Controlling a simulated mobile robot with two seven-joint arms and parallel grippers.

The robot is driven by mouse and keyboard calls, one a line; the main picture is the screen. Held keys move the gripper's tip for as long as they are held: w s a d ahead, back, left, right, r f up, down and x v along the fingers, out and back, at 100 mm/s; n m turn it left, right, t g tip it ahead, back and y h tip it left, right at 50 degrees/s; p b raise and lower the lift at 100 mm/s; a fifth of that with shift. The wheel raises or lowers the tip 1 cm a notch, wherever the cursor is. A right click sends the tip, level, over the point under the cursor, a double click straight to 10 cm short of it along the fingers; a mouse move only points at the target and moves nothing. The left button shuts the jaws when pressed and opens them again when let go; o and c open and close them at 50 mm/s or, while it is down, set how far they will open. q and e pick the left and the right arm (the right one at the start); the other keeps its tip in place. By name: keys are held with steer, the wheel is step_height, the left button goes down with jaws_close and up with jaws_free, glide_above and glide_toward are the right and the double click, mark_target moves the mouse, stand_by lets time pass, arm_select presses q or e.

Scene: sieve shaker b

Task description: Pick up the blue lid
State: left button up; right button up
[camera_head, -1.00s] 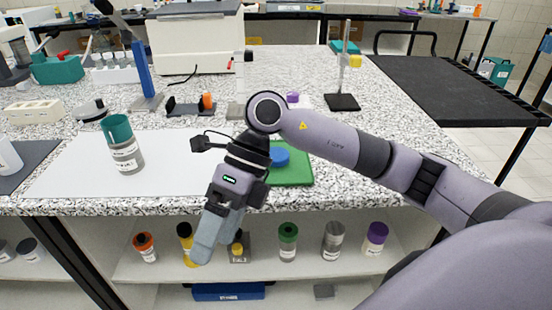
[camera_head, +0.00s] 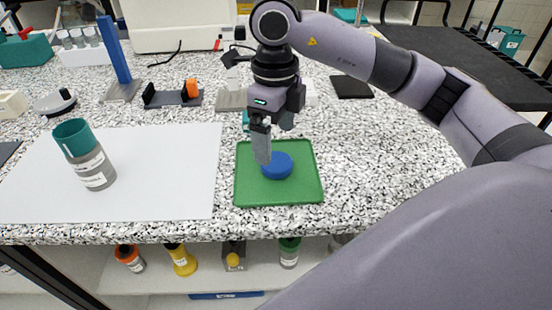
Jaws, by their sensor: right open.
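The blue lid (camera_head: 280,167) lies flat on a green tray (camera_head: 302,194) near the front of the speckled bench. My right gripper (camera_head: 262,160) is open and points down, with a grey finger over the tray at the lid's left back edge. Whether that finger touches the lid I cannot tell. The other finger is largely hidden. My left gripper is not in view.
A grey bottle with a teal top (camera_head: 88,157) stands on a white sheet (camera_head: 170,180) to the left. Behind are an orange-tipped dark holder (camera_head: 173,97) and a blue upright stand (camera_head: 115,60). The bench right of the tray is clear.

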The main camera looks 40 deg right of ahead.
steer(key=f, duration=0.2)
steer(key=s+f, duration=0.1)
steer(key=f, duration=0.1)
steer(key=shift+f, duration=0.35)
steer(key=shift+w+f, duration=0.1)
steer(key=shift+f, duration=0.2)
steer(key=c, duration=1.1)
steer(key=shift+r, duration=0.1)
step_height(320, 180, up, 9)
step_height(320, 180, up, 11)
steer(key=p, duration=0.4)
glide_above(277, 161)
